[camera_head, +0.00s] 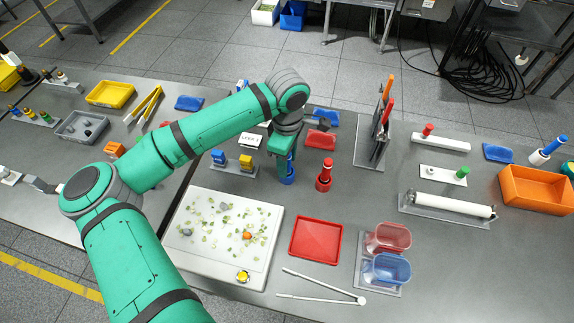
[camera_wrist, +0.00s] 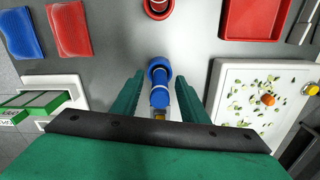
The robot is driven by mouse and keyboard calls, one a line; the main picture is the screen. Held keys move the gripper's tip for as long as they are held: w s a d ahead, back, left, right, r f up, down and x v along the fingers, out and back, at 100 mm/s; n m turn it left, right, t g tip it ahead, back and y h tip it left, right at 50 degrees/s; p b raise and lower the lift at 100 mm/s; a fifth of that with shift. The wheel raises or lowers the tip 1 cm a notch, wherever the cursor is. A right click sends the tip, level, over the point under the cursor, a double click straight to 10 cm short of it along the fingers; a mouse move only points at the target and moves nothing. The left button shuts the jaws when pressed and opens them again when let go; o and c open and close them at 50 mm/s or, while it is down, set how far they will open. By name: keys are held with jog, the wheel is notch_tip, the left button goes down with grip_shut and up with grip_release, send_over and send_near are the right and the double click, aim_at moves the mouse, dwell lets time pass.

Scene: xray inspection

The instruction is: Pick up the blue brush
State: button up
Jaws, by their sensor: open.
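The blue brush (camera_wrist: 160,75) stands on the grey table, seen from above in the wrist view, with a round blue top part and a blue shaft below it. In the head view only its lower blue part (camera_head: 287,180) shows under my gripper. My gripper (camera_wrist: 159,92) is open, with one green finger on each side of the brush. I cannot tell whether the fingers touch it. In the head view the gripper (camera_head: 283,165) points down over the brush, and the arm hides part of it.
A red brush-like piece (camera_head: 325,175) stands close to the right. A white board with green bits (camera_head: 185,265), a red tray (camera_head: 316,240) and red and blue cups (camera_head: 387,268) lie in front. A rack with tall tools (camera_head: 375,145) stands right. Small blue and yellow blocks (camera_head: 246,162) are left.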

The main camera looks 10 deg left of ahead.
jog(key=shift+f, duration=0.55)
grip_shut()
notch_tip(320, 180, up, 10)
dwell(0.3)
